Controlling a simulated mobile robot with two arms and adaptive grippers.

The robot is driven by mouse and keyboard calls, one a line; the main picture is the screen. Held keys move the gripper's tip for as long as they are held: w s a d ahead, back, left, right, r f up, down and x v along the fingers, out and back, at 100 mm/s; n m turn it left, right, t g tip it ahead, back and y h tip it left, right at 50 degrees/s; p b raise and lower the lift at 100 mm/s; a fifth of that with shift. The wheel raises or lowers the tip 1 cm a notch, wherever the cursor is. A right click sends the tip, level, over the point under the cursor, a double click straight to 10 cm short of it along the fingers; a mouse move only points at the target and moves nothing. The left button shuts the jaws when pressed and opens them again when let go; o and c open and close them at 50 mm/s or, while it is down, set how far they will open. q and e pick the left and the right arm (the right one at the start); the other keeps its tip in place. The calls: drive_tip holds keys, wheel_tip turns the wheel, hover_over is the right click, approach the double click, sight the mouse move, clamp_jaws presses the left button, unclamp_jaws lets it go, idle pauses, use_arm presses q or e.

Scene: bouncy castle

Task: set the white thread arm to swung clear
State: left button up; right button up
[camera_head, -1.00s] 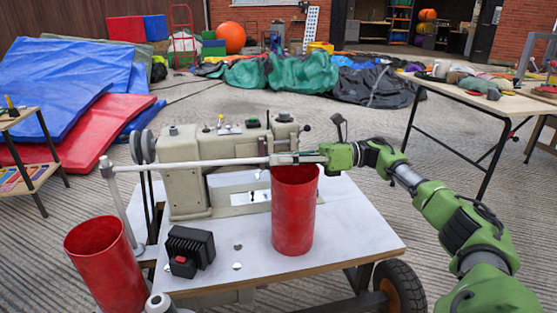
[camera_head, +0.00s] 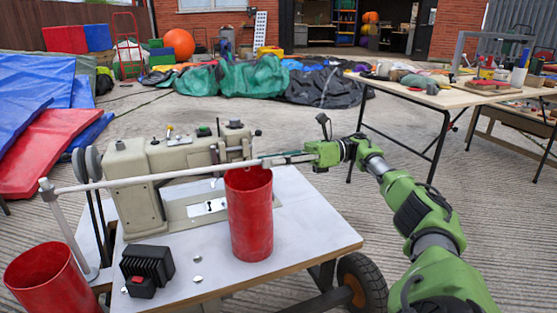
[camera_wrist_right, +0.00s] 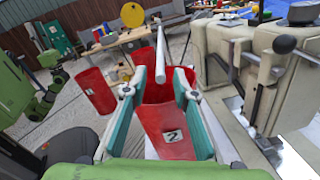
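The white thread arm (camera_head: 130,181) is a long thin rod. It runs from an upright post (camera_head: 66,230) at the left, past the front of the beige sewing machine (camera_head: 135,184), to my right gripper (camera_head: 270,160). In the right wrist view the rod (camera_wrist_right: 161,50) points in between the two teal fingers of the gripper (camera_wrist_right: 160,92). The fingers stand apart, with visible gaps beside the rod's near end. A red cylinder (camera_head: 250,215) stands upright on the table just below the fingertips; a "2" label shows on it in the wrist view. My left gripper is out of view.
The white wheeled table (camera_head: 290,235) carries the machine and a black ribbed box (camera_head: 147,264). Another red cylinder (camera_head: 50,283) is at lower left. A long worktable (camera_head: 440,98) stands at right. Folded blue and red sheets lie at left. Open ground lies between.

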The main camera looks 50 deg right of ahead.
drive_tip(key=shift+v, duration=1.15)
